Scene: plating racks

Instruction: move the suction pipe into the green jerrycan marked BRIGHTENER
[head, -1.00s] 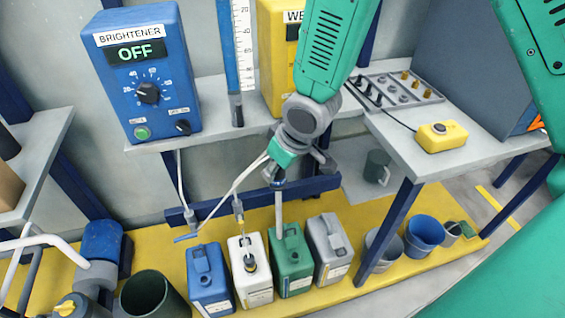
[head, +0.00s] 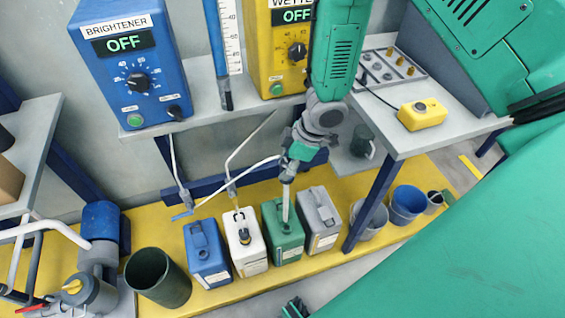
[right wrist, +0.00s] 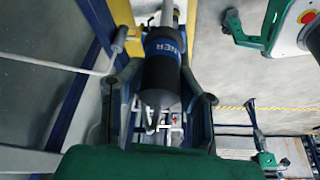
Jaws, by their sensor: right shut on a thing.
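The suction pipe (head: 286,205) is a thin upright grey tube below my right gripper (head: 291,165). My right gripper is shut on the pipe's head. In the right wrist view the head is a dark cylinder (right wrist: 161,80) with a blue band ending in "NER", between the two fingers (right wrist: 160,105). The green jerrycan (head: 283,238) stands on the yellow floor strip directly under the gripper. The pipe's lower end meets its opening and is hidden there; its depth inside cannot be told. The jerrycan's label is too small to read. My left gripper is out of view.
A white jerrycan (head: 245,250) with its own pipe and a blue one (head: 207,262) stand left of the green one. A grey jerrycan (head: 319,230) stands close on its right. A shelf post (head: 366,202) and hoses are near. The blue BRIGHTENER box (head: 130,65) reads OFF.

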